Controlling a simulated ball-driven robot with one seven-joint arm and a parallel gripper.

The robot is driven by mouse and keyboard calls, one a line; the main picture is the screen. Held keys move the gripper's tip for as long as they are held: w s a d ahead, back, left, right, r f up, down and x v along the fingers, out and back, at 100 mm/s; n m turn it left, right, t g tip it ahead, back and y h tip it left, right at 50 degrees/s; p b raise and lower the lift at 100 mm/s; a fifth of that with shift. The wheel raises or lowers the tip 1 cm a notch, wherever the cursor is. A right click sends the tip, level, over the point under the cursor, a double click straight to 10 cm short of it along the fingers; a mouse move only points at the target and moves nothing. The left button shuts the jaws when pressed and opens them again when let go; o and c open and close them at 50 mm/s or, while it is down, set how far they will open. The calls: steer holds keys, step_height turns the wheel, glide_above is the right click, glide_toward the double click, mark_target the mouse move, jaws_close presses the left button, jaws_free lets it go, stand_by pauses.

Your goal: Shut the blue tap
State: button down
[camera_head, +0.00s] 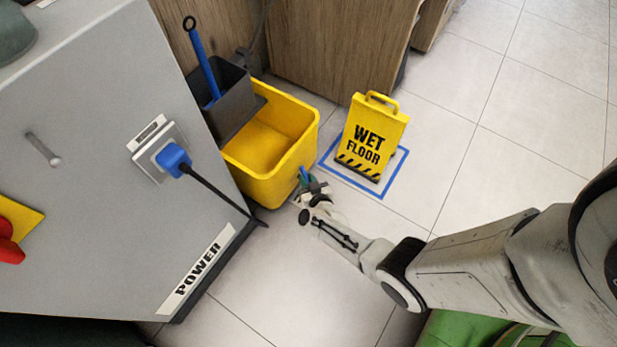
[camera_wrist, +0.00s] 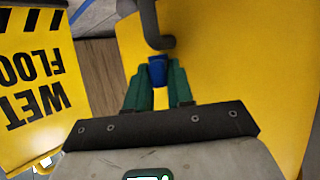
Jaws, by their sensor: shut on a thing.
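The blue tap (camera_wrist: 157,70) is on the side of the yellow mop bucket (camera_head: 262,150), below a dark grey spout (camera_wrist: 152,25) in the wrist view. In the head view a small bit of the tap (camera_head: 304,174) shows at the bucket's right side. My gripper (camera_wrist: 157,82) has its green fingers on either side of the tap, shut on it. In the head view my gripper (camera_head: 311,184) is close against the bucket's lower right side. The tap's lower part is hidden between the fingers.
A yellow wet floor sign (camera_head: 370,140) stands in a blue floor square (camera_head: 395,178) right of the bucket. A grey wringer (camera_head: 235,105) with a blue handle sits on the bucket. A grey power cabinet (camera_head: 90,200) with a plugged cable stands left. Tiled floor right is clear.

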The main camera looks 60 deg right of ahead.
steer(key=shift+w+a+f+m+g+h+b, duration=0.1)
steer(key=shift+w+a+m+g+h+b, duration=0.15)
steer(key=shift+m+g+h, duration=0.65)
steer(key=shift+w+a+r+m+g+h+b, duration=0.1)
steer(key=shift+w+m+g+h+b, duration=0.1)
steer(key=shift+m+g+h, duration=0.7)
steer(key=shift+w+a+f+m+g+h+b, duration=0.2)
steer(key=shift+m+g+h, duration=0.4)
steer(key=shift+m+g, duration=0.55)
steer(key=shift+r+m, duration=0.15)
steer(key=shift+m, duration=0.2)
steer(key=c, duration=1.1)
jaws_free()
